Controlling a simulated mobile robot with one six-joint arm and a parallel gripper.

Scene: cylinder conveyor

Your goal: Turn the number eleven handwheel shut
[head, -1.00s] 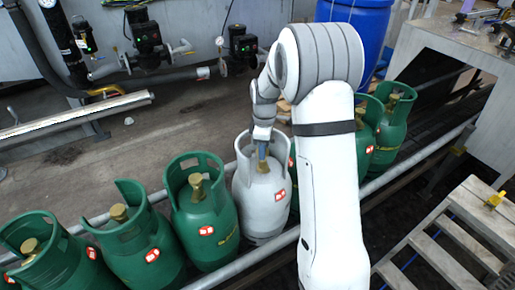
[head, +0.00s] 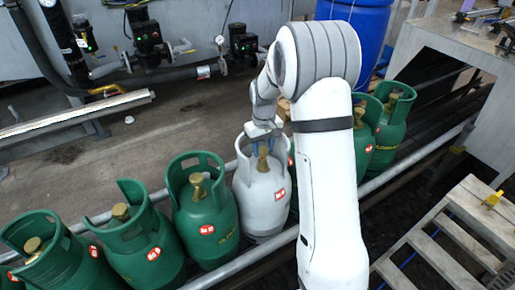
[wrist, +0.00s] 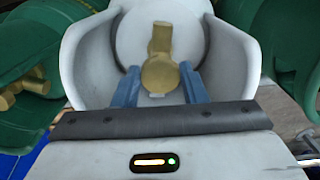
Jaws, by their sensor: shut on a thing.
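A pale grey-white gas cylinder (head: 262,205) stands upright in a row of green ones, with a red label too small to read. Its brass valve top (head: 263,160) sits inside the open collar. My gripper (head: 262,150) points down into that collar, its blue fingers shut on the brass valve top. In the wrist view the round brass knob (wrist: 160,74) lies between the finger tips of my gripper (wrist: 160,78), inside the white collar (wrist: 90,60). I cannot make out any number on the knob.
Green cylinders stand close on both sides, the nearest one (head: 205,225) to the left. A rail (head: 245,262) runs along their front. A blue drum (head: 352,30) stands behind, and wooden steps (head: 455,240) stand at the right.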

